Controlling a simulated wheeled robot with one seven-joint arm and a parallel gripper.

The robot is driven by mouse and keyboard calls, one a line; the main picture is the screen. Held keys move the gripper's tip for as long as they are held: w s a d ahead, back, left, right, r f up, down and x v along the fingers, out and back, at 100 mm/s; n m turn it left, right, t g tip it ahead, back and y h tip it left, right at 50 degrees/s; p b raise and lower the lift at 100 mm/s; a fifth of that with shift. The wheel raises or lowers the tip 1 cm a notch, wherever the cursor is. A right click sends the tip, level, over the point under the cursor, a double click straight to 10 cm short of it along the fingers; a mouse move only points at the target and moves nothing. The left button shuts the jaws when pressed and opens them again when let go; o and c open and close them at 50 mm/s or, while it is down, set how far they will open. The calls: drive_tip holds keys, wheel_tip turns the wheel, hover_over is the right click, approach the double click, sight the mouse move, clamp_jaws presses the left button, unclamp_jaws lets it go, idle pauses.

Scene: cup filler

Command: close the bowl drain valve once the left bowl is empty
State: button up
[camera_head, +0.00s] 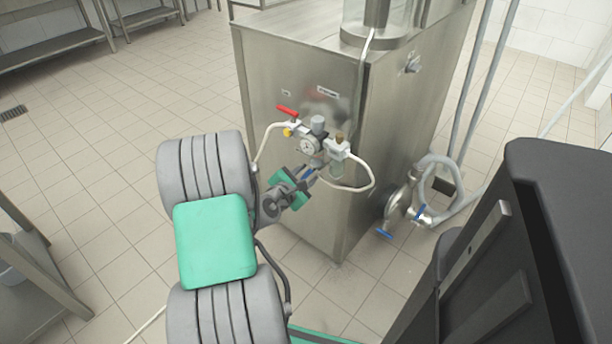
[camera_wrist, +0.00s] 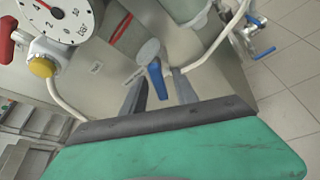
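My gripper (camera_head: 311,170) is at the front of the steel filler machine (camera_head: 290,70), just below the pressure gauge. In the wrist view its two fingers (camera_wrist: 160,92) are apart, with a blue valve lever (camera_wrist: 157,80) showing between them. The lever slants down from a grey round hub, and I cannot tell whether a finger touches it. More blue-handled valves (camera_head: 385,234) sit on pipework low at the machine's right side. Which is the bowl drain valve is not clear. Only the bottom of a clear vessel (camera_head: 405,14) shows on top; its contents and the left bowl cannot be made out.
A gauge (camera_head: 309,146), a red lever (camera_head: 288,112), a yellow knob (camera_wrist: 42,67) and a looping white hose (camera_head: 366,172) crowd the gripper. Grey pipes (camera_head: 475,85) rise at the machine's right. Tiled floor (camera_head: 100,150) is open at the left; steel shelving (camera_head: 50,50) stands behind.

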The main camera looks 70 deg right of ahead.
drive_tip(key=p+v, duration=0.2)
drive_tip(key=v, duration=0.5)
drive_tip(key=shift+a, duration=0.35)
drive_tip(key=shift+r, duration=0.15)
